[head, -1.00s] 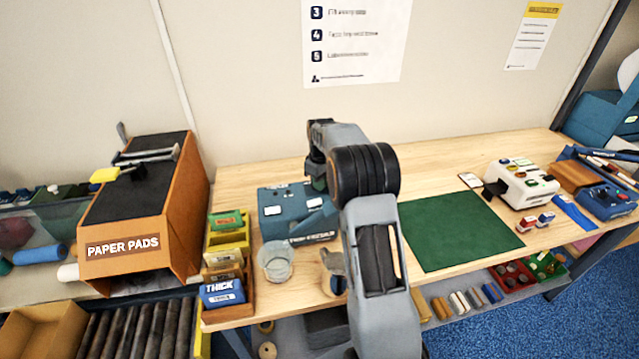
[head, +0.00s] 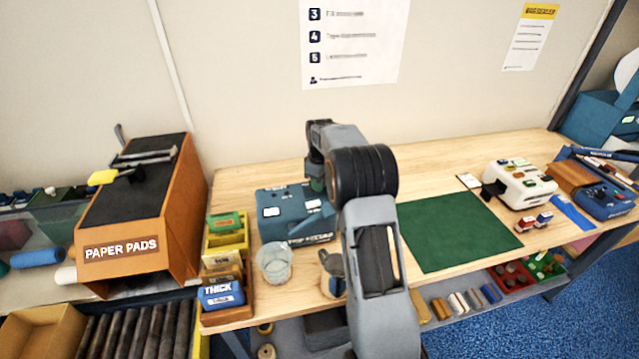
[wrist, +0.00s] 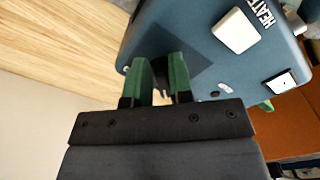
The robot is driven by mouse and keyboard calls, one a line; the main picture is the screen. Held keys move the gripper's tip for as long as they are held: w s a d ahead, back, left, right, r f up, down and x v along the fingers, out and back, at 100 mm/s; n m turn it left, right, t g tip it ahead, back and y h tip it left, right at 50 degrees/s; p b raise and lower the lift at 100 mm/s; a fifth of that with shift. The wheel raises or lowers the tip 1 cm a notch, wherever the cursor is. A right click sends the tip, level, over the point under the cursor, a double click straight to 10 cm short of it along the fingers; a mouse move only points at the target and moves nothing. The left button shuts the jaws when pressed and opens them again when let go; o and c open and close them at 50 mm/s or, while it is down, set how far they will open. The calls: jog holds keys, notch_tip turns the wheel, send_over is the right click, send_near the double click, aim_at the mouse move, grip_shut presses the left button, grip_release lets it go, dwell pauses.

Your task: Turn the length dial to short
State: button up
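A blue-teal machine (head: 292,228) stands on the bench left of the middle, with white switches on its top. In the wrist view the machine (wrist: 205,65) fills the upper right, with part of a word, "HEAT", on it. My gripper (wrist: 162,65) is over the machine's edge, its two green fingers a little apart. A dark shape shows between the fingertips; I cannot tell whether it is the length dial or shadow, nor whether the fingers touch it. Small pale marks lie just right of the fingers. No dial pointer is readable.
A green mat (head: 455,230) and a white machine (head: 520,184) are to the right. The orange paper-pad stand (head: 180,215) is at left.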

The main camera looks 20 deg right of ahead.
jog(key=o, duration=0.3)
notch_tip(320, 180, up, 14)
jog(key=shift+f+b, duration=0.1)
jog(key=shift+b, duration=0.4)
dwell(0.6)
notch_tip(320, 180, down, 5)
jog(key=s+m, duration=0.1)
jog(key=m, duration=0.3)
jog(key=shift+s+a+r+m+t, duration=0.2)
jog(key=shift+s+a+m+t, duration=0.45)
jog(key=shift+s+a, duration=2.8)
jog(key=shift+s+a+r+m+t, duration=0.25)
jog(key=shift+s+a+t, duration=0.75)
jog(key=shift+s, duration=4.85)
jog(key=shift+s+a+r+m+t, duration=0.15)
jog(key=shift+s+a+m+t, duration=0.5)
jog(key=shift+s+a, duration=2.8)
